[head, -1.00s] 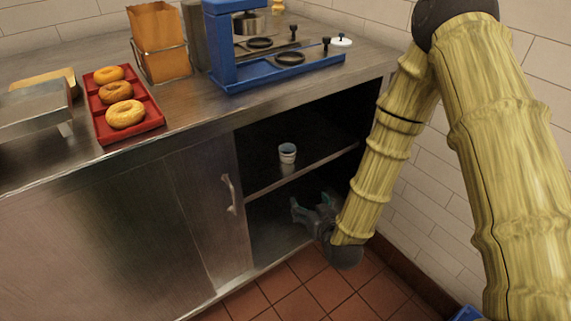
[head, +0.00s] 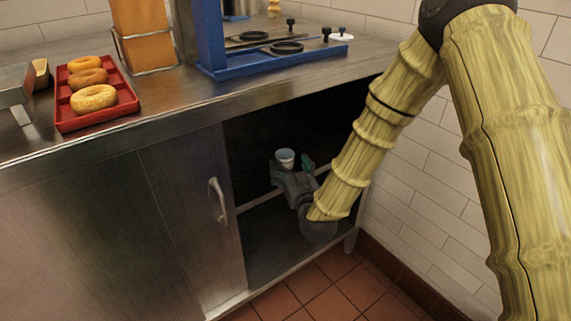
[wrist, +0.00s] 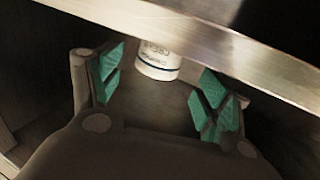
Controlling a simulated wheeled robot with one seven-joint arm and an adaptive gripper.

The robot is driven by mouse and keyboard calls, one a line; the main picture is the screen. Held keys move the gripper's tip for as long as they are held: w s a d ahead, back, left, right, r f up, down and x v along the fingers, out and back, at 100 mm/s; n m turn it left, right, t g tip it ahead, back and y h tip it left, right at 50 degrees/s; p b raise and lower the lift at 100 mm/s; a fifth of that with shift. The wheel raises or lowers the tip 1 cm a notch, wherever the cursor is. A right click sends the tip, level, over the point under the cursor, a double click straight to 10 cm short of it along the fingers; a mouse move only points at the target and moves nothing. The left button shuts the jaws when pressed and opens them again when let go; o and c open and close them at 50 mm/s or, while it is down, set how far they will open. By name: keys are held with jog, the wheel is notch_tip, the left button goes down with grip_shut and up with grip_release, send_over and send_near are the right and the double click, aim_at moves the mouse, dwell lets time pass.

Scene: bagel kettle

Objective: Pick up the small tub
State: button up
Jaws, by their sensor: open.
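The small tub (head: 285,157) is a white cup-like tub with a dark band, standing on the shelf inside the open cabinet. In the wrist view the tub (wrist: 158,62) shows lettering, and its upper part is hidden behind a metal edge. My gripper (head: 292,165) is at the cabinet opening, in front of the tub. In the wrist view my gripper (wrist: 160,85) is open, with green finger pads to the left and right of the tub and nothing between them at the near end. I cannot tell whether the fingertips reach around the tub.
The metal counter edge (wrist: 200,40) crosses above the gripper in the wrist view. The cabinet door (head: 190,215) with its handle is on the left. A red tray (head: 66,112) of bagels and a blue stand (head: 225,70) are on the counter. A tiled wall is at right.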

aim_at(288, 161)
jog(key=shift+b+x, duration=1.15)
jog(key=shift+x, duration=1.6)
jog(key=shift+d+r, duration=0.15)
jog(key=c, duration=0.8)
